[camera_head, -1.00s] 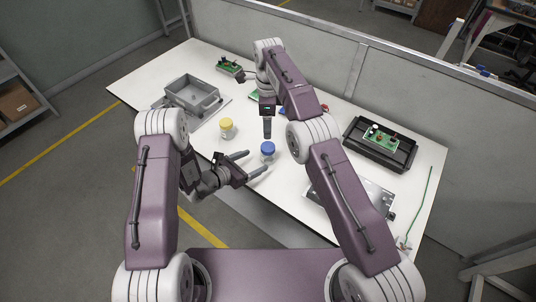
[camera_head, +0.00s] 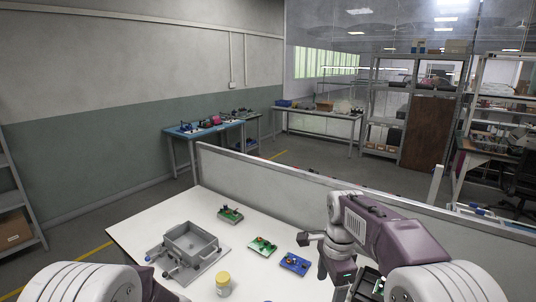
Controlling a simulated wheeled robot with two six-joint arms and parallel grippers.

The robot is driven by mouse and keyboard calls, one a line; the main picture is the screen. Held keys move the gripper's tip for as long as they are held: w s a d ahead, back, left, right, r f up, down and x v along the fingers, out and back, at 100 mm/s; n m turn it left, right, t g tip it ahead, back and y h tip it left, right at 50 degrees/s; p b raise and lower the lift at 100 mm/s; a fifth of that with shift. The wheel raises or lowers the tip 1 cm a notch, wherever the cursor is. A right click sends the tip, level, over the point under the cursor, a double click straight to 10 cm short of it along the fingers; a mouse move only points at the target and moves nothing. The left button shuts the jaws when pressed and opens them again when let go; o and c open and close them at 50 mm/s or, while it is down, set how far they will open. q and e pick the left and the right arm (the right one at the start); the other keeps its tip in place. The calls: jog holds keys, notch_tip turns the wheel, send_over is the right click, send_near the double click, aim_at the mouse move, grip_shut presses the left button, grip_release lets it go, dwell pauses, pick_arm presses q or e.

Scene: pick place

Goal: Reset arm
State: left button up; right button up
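My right arm (camera_head: 400,240) reaches in from the right over the white table. Its dark gripper (camera_head: 342,292) points down at the bottom edge of the view. Its fingertips are mostly cut off, so I cannot tell whether it is open or shut, or holding anything. My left arm (camera_head: 80,285) shows only as a white joint and a bit of purple link at the bottom left. My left gripper is out of view.
On the white table (camera_head: 140,232) stand a grey bin (camera_head: 190,240), a yellow-lidded jar (camera_head: 223,284), two green circuit boards (camera_head: 230,214) (camera_head: 262,247) and a blue board (camera_head: 294,263). A low partition (camera_head: 300,192) runs behind the table. Shelves stand further back.

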pick_arm(q)
jog(key=s+a+f+m+g+y, duration=0.1)
jog(key=s+a+f+m+y, duration=0.2)
jog(key=s+a+m+y, duration=0.3)
jog(key=a+f+m+t+y, duration=0.1)
jog(key=a+m+y, duration=0.3)
jog(key=a, duration=0.8)
jog(key=shift+w+a+f+m+t, duration=0.3)
jog(key=shift+w+f+m, duration=0.15)
jog(key=shift+f, duration=0.4)
pick_arm(e)
jog(key=s+d+f+n, duration=0.2)
jog(key=s+f+n, duration=1.1)
jog(key=s+n, duration=0.2)
jog(key=shift+s+d+n+t, duration=0.3)
jog(key=shift+s+d+n, duration=0.1)
jog(key=shift+s, duration=0.15)
jog(key=shift+a, duration=0.1)
